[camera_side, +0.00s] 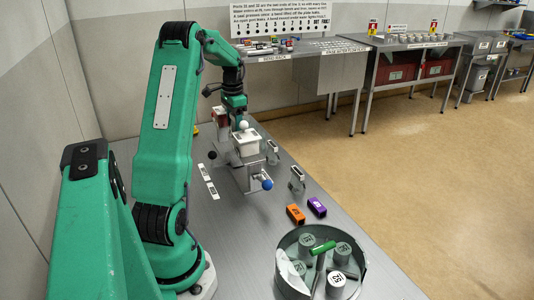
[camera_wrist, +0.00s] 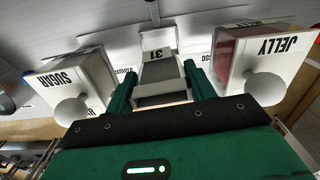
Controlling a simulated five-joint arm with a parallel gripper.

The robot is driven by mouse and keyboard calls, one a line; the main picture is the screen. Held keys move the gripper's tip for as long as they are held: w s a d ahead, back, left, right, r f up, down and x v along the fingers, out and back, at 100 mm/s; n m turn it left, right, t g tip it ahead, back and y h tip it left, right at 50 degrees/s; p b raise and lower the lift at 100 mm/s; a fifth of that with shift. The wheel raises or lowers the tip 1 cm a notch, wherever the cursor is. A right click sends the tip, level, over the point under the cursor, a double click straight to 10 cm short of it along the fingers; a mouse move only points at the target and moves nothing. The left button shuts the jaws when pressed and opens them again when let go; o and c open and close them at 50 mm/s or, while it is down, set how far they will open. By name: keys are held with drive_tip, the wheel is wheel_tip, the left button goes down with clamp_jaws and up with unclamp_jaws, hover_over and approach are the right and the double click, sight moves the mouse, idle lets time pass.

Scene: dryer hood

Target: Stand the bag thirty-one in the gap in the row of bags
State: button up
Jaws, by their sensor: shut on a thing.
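My gripper (camera_side: 238,108) is low over the bench at the row in the side view. In the wrist view my gripper (camera_wrist: 160,72) is shut on a pale block marked 31, the bag thirty-one (camera_wrist: 156,55), with a finger on each side. In that view a white box marked SUGAR (camera_wrist: 75,80) is on the left and a white and red one marked JELLY (camera_wrist: 255,55) on the right, each with a white knob. The bag lies between them in the picture. In the side view the white box (camera_side: 246,145) hides it. I cannot tell whether its base touches anything.
An orange block (camera_side: 295,214), a purple block (camera_side: 316,207) and a small upright holder (camera_side: 297,179) stand to the right. A round tray (camera_side: 281,275) with several cylinders is in front.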

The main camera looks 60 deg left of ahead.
drive_tip(key=shift+f, duration=4.7)
drive_tip(key=shift+f, duration=0.15)
drive_tip(key=o, duration=1)
drive_tip(key=shift+r, duration=3.9)
drive_tip(key=shift+o, duration=0.3)
